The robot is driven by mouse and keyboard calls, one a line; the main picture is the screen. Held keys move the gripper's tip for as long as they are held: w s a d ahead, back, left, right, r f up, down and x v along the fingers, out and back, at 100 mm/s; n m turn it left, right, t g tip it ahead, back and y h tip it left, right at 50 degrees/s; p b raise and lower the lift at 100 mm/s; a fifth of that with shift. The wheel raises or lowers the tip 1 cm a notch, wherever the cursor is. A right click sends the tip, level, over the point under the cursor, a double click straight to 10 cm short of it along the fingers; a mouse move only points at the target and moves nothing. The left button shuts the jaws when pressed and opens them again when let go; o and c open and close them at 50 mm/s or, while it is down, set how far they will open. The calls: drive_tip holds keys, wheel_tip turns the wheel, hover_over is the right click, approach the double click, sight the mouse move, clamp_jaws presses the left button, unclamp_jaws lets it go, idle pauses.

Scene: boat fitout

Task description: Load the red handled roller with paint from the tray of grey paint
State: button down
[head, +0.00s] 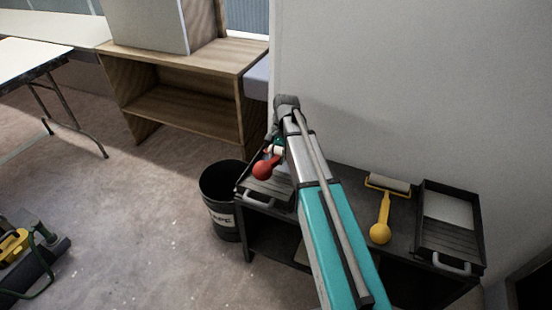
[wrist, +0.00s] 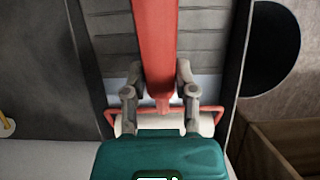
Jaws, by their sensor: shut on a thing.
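My gripper (wrist: 157,82) is shut on the red handled roller, with one finger on each side of its red handle (wrist: 154,40). The white roller sleeve (wrist: 126,126) and its red frame show below the fingers in the wrist view, over a black tray (wrist: 232,60) with a ribbed ramp. Pale grey-blue paint (wrist: 115,88) shows beside the fingers. I cannot tell whether the sleeve touches the paint. In the head view the red handle's round end (head: 264,169) hangs over the left tray (head: 262,201) on the dark cart; my arm hides much of that tray.
A second tray (head: 476,226) with whitish paint and a yellow roller (head: 383,212) lie on the cart's right part. A black bin (head: 222,207) stands left of the cart. A wooden shelf unit (head: 185,105) and a wall (head: 410,95) are behind.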

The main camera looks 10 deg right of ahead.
sight(276, 157)
drive_tip(key=shift+f+b, duration=0.65)
idle(1.3)
drive_tip(key=shift+r, duration=0.1)
drive_tip(key=shift+r+p, duration=4.4)
drive_tip(key=shift+p, duration=0.15)
